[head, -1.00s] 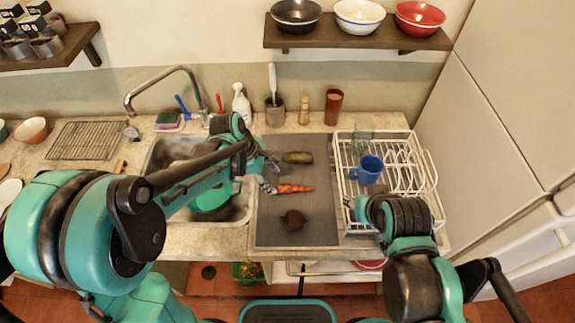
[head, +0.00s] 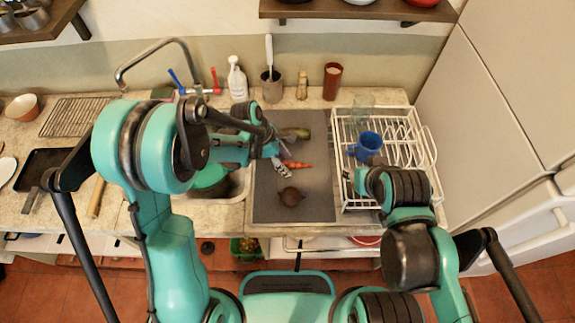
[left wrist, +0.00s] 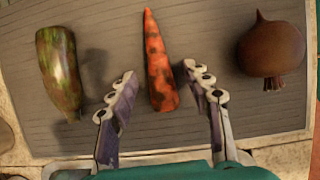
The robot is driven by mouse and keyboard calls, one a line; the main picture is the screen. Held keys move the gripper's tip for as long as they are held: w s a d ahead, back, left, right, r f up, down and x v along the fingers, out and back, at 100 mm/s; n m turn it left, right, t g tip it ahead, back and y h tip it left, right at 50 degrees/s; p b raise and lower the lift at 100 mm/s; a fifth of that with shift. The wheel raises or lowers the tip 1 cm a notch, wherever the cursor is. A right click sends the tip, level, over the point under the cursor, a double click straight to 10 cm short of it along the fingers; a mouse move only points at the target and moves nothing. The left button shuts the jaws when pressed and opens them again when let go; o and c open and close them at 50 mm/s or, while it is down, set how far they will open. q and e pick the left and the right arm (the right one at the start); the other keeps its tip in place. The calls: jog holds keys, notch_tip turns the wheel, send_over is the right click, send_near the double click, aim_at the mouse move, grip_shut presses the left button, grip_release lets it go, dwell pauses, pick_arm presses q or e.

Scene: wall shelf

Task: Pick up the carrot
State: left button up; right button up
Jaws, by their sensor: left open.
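The orange carrot (head: 297,165) with dark patches lies on the grey mat (head: 268,208) in the head view. In the left wrist view the carrot (left wrist: 157,62) lies lengthwise, its thick end toward my gripper. My left gripper (head: 280,166) is open, at the carrot's left end. In the left wrist view its two fingers (left wrist: 162,92) stand on either side of the carrot's thick end, with gaps on both sides. Whether the fingertips are down at carrot height I cannot tell. My right arm (head: 385,185) is over the dish rack's front left; its fingers are hidden.
A green cucumber-like vegetable (head: 297,133) and a dark round beet (head: 290,196) lie either side of the carrot. The white dish rack (head: 425,165) with a blue mug (head: 367,144) stands right. A sink (head: 236,187) is left. A utensil cup (head: 271,88) and bottles stand behind.

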pick_arm(q)
jog(key=shift+a, duration=0.1)
grip_shut()
jog(key=shift+r, duration=0.1)
